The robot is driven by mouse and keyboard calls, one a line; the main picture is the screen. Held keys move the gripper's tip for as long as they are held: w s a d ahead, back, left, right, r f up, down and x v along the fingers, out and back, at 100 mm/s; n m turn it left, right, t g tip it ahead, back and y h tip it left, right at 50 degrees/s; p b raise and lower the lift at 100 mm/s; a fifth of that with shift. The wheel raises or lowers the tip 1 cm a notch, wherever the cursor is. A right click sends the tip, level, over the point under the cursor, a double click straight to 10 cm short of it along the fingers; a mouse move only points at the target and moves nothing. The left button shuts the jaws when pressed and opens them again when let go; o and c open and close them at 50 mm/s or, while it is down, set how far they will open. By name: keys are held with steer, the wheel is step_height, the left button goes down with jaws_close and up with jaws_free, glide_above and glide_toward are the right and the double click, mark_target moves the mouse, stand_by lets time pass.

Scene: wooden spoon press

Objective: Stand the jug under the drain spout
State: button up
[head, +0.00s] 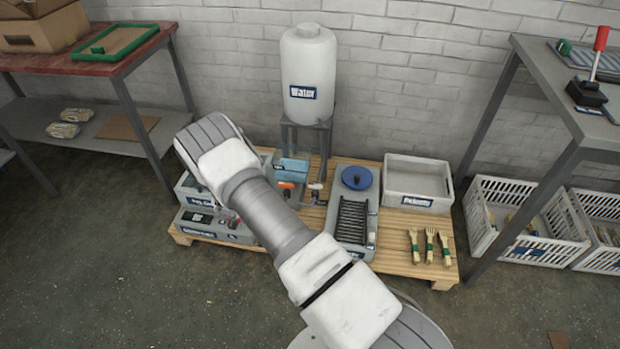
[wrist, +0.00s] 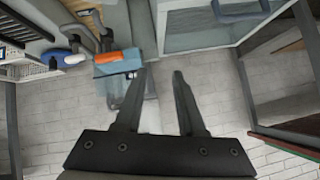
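I cannot make out a clear jug in either view; my arm hides part of the pallet in the head view. A blue box-like piece (head: 292,168) with an orange part (head: 287,185) stands below the white water tank (head: 308,75). Small pipe fittings (head: 317,190) sit beside it; I cannot tell which is the drain spout. The wrist view shows a blue and orange piece (wrist: 118,60) beyond the left finger. My gripper (wrist: 161,75) is open, with nothing visible between its fingers. Its fingers are hidden in the head view.
A wooden pallet (head: 405,262) carries grey units, a ridged unit with a blue disc (head: 356,177), a grey bin (head: 418,172) and wooden utensils (head: 430,245). Tables stand left (head: 85,60) and right (head: 560,100), with white crates (head: 525,225) at right. Open floor (head: 90,260) lies front left.

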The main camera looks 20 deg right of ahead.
step_height(320, 180, up, 13)
steer(key=w+a+n+y, duration=0.1)
steer(key=a+y, duration=0.1)
steer(key=s+r+n+g+y, duration=0.15)
steer(key=s+r, duration=0.35)
steer(key=r, duration=0.6)
steer(key=s+r+n+y, duration=0.2)
steer(key=s+r, duration=0.4)
steer(key=r, duration=0.6)
steer(key=s+d+r+n+g, duration=0.1)
steer(key=s+r, duration=0.3)
steer(key=s, duration=0.3)
steer(key=s+d+r+n, duration=0.15)
steer(key=s+r, duration=0.25)
steer(key=s, duration=0.4)
steer(key=s+d, duration=0.1)
steer(key=s, duration=0.7)
steer(key=s+d+n+g+h, duration=0.1)
steer(key=s+d, duration=0.1)
steer(key=s, duration=0.7)
steer(key=shift+d+r+n, duration=0.15)
steer(key=shift+d+n, duration=0.1)
steer(key=shift+n, duration=0.05)
steer(key=shift+g, duration=0.25)
